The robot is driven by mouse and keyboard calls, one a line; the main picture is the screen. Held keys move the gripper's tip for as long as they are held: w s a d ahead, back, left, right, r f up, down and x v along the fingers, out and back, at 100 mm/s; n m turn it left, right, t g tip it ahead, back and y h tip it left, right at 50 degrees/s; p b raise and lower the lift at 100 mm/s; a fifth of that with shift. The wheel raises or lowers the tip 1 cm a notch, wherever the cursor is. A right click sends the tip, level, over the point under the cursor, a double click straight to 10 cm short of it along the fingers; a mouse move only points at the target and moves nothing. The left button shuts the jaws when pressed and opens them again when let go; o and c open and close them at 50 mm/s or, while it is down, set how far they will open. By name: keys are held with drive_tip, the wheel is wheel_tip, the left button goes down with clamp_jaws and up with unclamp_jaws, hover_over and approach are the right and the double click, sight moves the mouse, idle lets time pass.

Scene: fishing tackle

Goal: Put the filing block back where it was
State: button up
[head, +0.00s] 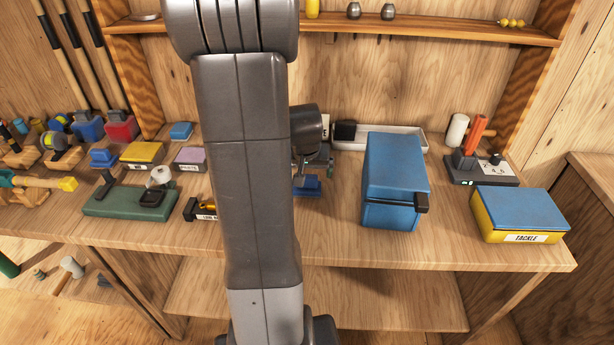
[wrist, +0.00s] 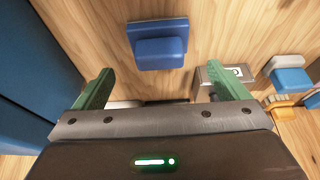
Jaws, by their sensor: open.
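A small blue stepped block (wrist: 160,45) lies on the wooden bench, and I take it for the filing block, though no label shows. It appears in the head view (head: 307,185) just right of my arm, partly hidden. My gripper (wrist: 160,88) is open, with its two green fingers apart and nothing between them. In the wrist view the block lies ahead of the fingertips, roughly centred between them. In the head view my arm hides most of the gripper.
A large blue box (head: 396,175) stands close on the right. A labelled box with brass-coloured contents (head: 203,210) is left of my arm. A white tray (head: 405,138) is behind. A tackle box (head: 518,215) is far right. Bare bench lies between the blue box and tackle box.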

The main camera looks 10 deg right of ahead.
drive_tip(key=shift+v, duration=2.95)
